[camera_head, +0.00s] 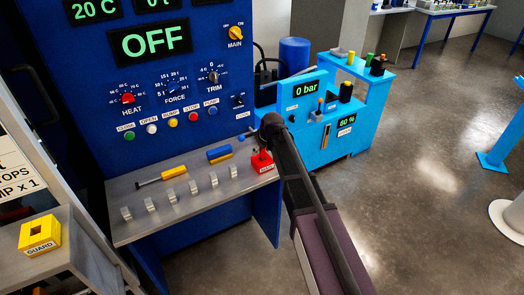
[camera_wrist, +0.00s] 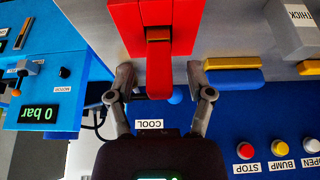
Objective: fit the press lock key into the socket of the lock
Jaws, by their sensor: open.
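A red block (camera_head: 262,161) with a small white label sits at the right end of the grey shelf. It fills the top middle of the wrist view (camera_wrist: 138,45). A rounded red piece (camera_wrist: 160,78), which looks like the key, shows at the block with a brown-orange part (camera_wrist: 158,34) beside it. I cannot tell whether the piece is seated in a socket. My gripper (camera_wrist: 160,78) is open, with one finger on each side of this red piece and apparent gaps to it. In the head view my arm hides part of the block.
The grey shelf (camera_head: 135,230) holds a yellow-handled tool (camera_head: 173,173), a blue and yellow piece (camera_head: 219,153) and several grey clips. A blue control panel (camera_head: 190,125) rises behind it. A yellow GUARD block (camera_head: 39,235) stands at left. A light-blue unit (camera_head: 318,150) stands at right.

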